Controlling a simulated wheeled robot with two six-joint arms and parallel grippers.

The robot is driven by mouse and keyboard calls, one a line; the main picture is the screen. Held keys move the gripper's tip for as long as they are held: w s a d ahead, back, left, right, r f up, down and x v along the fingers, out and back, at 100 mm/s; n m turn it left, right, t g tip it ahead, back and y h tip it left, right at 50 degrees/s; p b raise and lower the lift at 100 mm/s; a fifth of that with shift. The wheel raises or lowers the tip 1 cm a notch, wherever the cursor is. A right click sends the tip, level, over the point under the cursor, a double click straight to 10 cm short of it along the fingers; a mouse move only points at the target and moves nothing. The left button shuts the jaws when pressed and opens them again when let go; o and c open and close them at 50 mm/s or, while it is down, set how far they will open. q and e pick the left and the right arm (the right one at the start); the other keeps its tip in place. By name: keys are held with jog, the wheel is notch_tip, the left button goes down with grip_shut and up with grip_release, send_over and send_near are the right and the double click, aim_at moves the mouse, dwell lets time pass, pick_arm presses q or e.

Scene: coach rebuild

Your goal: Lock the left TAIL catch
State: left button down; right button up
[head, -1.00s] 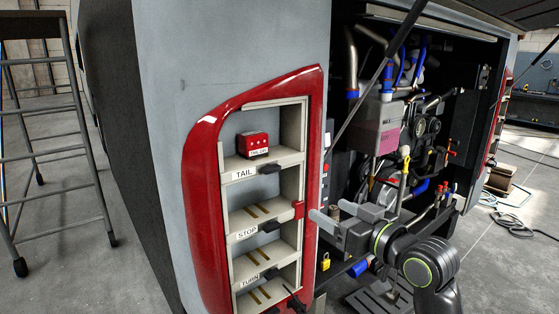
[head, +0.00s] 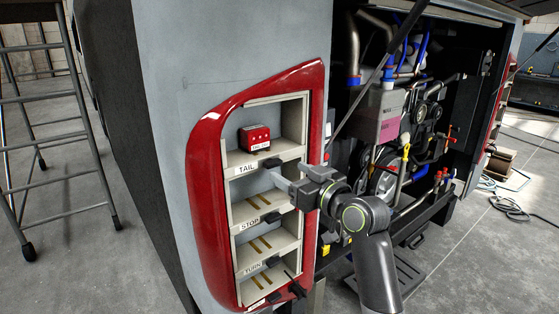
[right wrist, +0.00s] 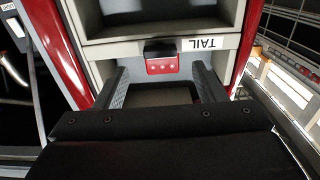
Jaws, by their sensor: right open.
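The TAIL catch (head: 271,163) is a small black block on the front edge of the shelf, right of the TAIL label (head: 245,169). It also shows in the right wrist view (right wrist: 160,47). A red lamp module (head: 254,138) sits in the compartment above that edge. My right gripper (head: 284,181) is in front of the rack, just below the catch, open and empty. In the right wrist view, its fingers (right wrist: 163,84) stand apart, with the catch and red module (right wrist: 162,65) beyond, between them. I cannot tell how the catch is set. My left gripper is out of view.
A red frame (head: 211,190) surrounds the rack. The STOP (head: 250,225) and TURN (head: 253,268) shelves below carry black catches and yellow strips. The open engine bay (head: 400,130) with pipes lies to the right. A ladder (head: 60,130) stands at the left.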

aim_at(276, 164)
jog(key=shift+p+x, duration=0.75)
jog(key=shift+x, duration=1.85)
jog(key=shift+c, duration=0.3)
jog(key=c, duration=0.9)
